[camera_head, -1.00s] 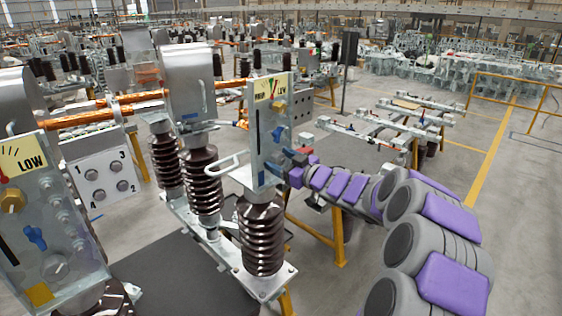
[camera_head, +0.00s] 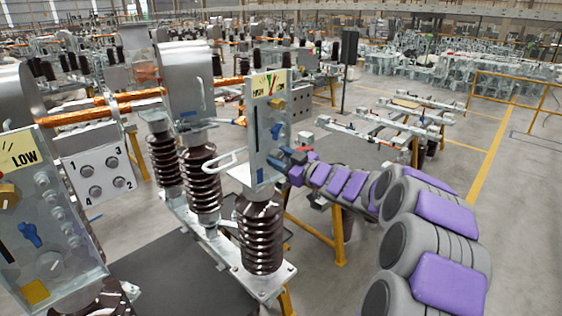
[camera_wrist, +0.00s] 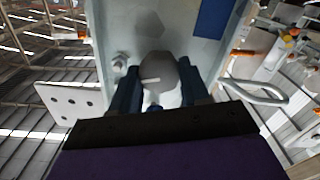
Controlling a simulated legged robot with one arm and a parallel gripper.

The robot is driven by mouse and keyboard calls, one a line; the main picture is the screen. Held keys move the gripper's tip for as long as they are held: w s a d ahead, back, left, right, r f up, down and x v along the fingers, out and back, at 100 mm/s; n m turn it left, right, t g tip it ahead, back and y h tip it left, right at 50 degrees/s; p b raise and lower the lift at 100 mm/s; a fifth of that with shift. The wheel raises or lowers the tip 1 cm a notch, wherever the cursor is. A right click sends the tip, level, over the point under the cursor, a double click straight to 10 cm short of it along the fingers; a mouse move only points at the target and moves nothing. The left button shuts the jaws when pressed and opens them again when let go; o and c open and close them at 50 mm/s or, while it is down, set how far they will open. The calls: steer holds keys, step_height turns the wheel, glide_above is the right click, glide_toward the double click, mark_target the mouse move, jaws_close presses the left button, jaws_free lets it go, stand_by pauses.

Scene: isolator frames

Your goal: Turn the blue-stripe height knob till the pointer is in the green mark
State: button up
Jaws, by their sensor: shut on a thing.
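The middle panel (camera_head: 268,140) has a blue stripe (camera_head: 260,175) low on its face; a blue patch shows in the wrist view (camera_wrist: 212,18). At its top is a yellow dial (camera_head: 270,84) with HIGH and LOW and a small green mark. The pointer is too small to read against the mark. My gripper (camera_head: 284,160) is at the panel's lower face. In the wrist view my gripper's dark blue fingers (camera_wrist: 157,88) are shut on a round grey knob (camera_wrist: 158,70) with a white line. In the head view the gripper hides the knob.
The same panel carries a yellow knob (camera_head: 277,104) and a blue handle (camera_head: 276,131). Another LOW-marked panel (camera_head: 60,225) stands at the left. Brown insulators (camera_head: 262,232) stand below. A metal loop handle (camera_head: 225,160) sticks out left of the panel. Open floor (camera_head: 515,230) lies right.

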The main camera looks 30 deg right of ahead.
steer(key=n+b, duration=0.6)
steer(key=n, duration=0.1)
steer(key=shift+f, duration=0.25)
steer(key=n+b, duration=0.5)
steer(key=shift+n, duration=0.4)
steer(key=shift+n+b, duration=0.3)
steer(key=shift+b, duration=0.05)
steer(key=o, duration=1.1)
steer(key=shift+c, duration=0.2)
steer(key=shift+s+r, duration=0.1)
steer(key=p+v, duration=0.1)
steer(key=v, duration=1.6)
